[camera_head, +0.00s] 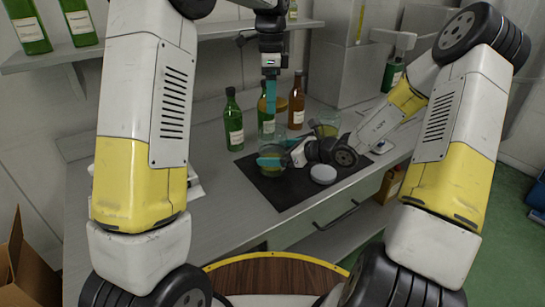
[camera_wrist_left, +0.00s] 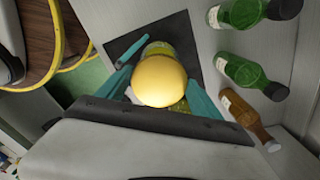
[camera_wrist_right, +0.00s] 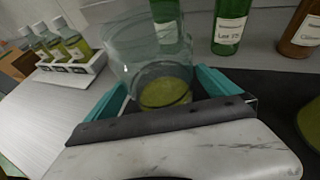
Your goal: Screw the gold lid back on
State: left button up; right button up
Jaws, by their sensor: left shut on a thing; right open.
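The gold lid (camera_wrist_left: 160,80) is held between the teal fingers of my left gripper (camera_wrist_left: 160,88), and its round top faces the left wrist camera. In the head view, my left gripper (camera_head: 270,98) holds the lid (camera_head: 282,104) up above the dark mat. A clear glass jar (camera_wrist_right: 150,60) with green-yellow contents stands open-topped between the spread fingers of my right gripper (camera_wrist_right: 158,90). In the head view, my right gripper (camera_head: 272,158) reaches this jar (camera_head: 272,172) from the right at low height. I cannot tell whether its fingers touch the glass.
A second jar (camera_head: 328,127) stands farther right. A pale round lid (camera_head: 323,173) lies on the dark mat (camera_head: 290,192). Green bottles (camera_head: 233,120) and a brown bottle (camera_head: 296,107) stand behind. A white rack of small bottles (camera_wrist_right: 75,62) stands left.

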jog(key=shift+w+a+f, duration=0.3)
jog(key=shift+w+a, duration=0.05)
jog(key=shift+a, duration=0.2)
jog(key=shift+c, duration=0.4)
jog(key=c, duration=2)
pick_arm(q)
jog(key=shift+f, duration=2.5)
pick_arm(e)
jog(key=shift+c, duration=0.2)
pick_arm(q)
jog(key=shift+f, duration=0.9)
jog(key=shift+f, duration=0.5)
pick_arm(e)
grip_shut()
